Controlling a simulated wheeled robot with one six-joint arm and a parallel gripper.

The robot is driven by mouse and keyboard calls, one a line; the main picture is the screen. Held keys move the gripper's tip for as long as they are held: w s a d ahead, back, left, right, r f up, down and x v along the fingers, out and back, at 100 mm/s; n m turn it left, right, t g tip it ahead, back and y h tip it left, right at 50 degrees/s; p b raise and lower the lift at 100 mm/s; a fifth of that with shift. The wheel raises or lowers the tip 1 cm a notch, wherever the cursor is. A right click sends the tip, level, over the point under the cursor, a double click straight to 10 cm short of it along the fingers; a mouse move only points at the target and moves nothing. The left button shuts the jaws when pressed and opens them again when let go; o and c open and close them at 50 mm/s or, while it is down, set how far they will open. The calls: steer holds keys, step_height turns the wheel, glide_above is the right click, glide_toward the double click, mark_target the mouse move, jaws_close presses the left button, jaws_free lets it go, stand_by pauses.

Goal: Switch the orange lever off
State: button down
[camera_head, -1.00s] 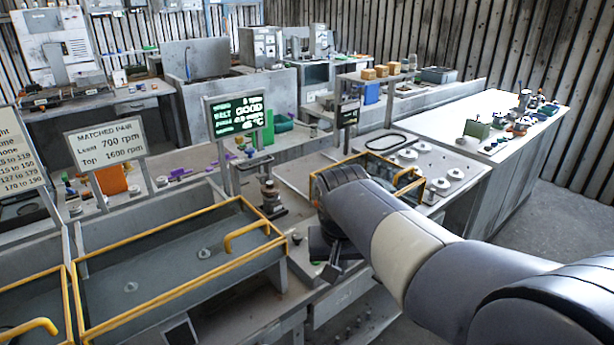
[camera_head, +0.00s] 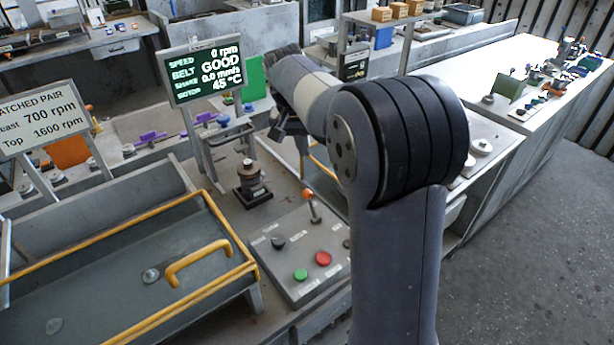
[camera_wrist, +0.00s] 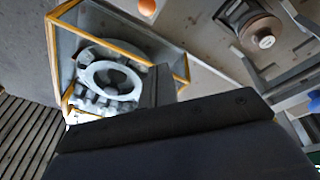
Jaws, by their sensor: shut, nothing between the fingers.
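The orange lever (camera_head: 308,197) has a round orange knob on a thin metal stem. It stands at the back of the grey control panel (camera_head: 290,290), with its knob leaning slightly left of its foot. The small labels beside it are unreadable. My gripper (camera_head: 282,131) is shut and empty, above and behind the lever, with clear space between them in the head view. Its fingers are partly hidden by my arm. In the wrist view, the orange knob (camera_wrist: 147,7) is at the top edge, beyond the shut gripper (camera_wrist: 158,82).
The panel also carries a green button (camera_head: 300,274), a red button (camera_head: 323,258) and a black knob (camera_head: 278,241). A screen (camera_head: 206,72) reads 0 rpm and GOOD. A yellow-framed bay (camera_wrist: 178,55) lies below my gripper. A yellow-handled tray (camera_head: 130,270) stands left of the panel.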

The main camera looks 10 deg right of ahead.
mark_target(311, 206)
steer(key=shift+f, duration=0.1)
steer(key=f, duration=0.3)
steer(key=s+f+p, duration=0.1)
steer(key=f, duration=0.2)
steer(key=f+p, duration=0.1)
steer(key=f, duration=0.2)
steer(key=shift+s+d, duration=0.3)
steer(key=shift+s, duration=0.05)
steer(key=shift+s+a, duration=0.1)
steer(key=shift+s, duration=0.2)
steer(key=shift+a+b, duration=0.1)
steer(key=shift+b, duration=0.4)
